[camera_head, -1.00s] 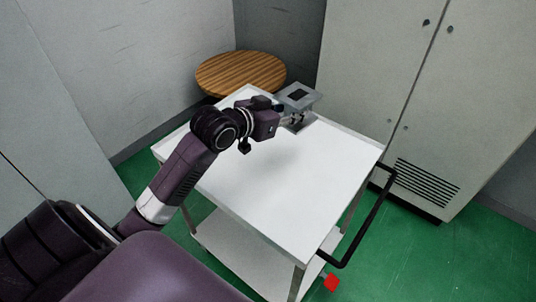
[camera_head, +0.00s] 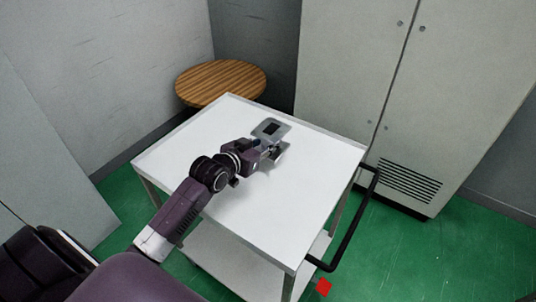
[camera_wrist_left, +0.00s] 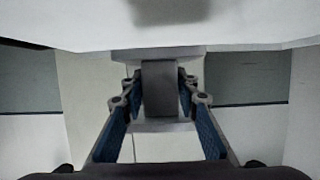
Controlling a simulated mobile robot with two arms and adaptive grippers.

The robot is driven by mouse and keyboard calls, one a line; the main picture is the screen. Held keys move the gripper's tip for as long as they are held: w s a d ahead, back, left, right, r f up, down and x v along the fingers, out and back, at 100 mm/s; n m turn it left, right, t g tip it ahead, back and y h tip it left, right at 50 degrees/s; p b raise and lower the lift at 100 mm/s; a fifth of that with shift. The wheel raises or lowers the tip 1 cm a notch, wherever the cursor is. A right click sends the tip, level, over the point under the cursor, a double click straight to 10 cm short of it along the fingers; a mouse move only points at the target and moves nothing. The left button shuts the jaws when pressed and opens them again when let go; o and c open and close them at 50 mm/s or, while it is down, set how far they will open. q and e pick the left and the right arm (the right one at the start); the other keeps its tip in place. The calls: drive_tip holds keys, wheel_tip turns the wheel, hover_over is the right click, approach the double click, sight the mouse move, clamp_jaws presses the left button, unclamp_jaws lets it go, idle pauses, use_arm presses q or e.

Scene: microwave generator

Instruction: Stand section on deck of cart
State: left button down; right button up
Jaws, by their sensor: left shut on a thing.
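The section (camera_head: 271,129) is a grey metal piece with a flat square flange that has a dark opening. It is in my left gripper (camera_head: 270,149), over the far half of the cart's white deck (camera_head: 240,212). In the left wrist view the section (camera_wrist_left: 158,88) shows as a narrow body between two wider flanges, with the fingers of my left gripper (camera_wrist_left: 160,98) shut on both sides of the body. The deck (camera_wrist_left: 240,25) fills the top of that view. I cannot tell whether the lower flange touches the deck. My right gripper is not in view.
The deck is otherwise bare. A black handle (camera_head: 349,230) sticks out on the cart's right side. A round wooden table (camera_head: 221,82) stands behind the cart. A tall grey cabinet (camera_head: 400,90) stands at the back right.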

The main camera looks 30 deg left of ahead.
sight(268, 163)
use_arm(q)
drive_tip(key=shift+f, duration=2.3)
drive_tip(key=c, duration=1.5)
unclamp_jaws()
drive_tip(key=shift+f, duration=0.15)
drive_tip(key=v, duration=1.2)
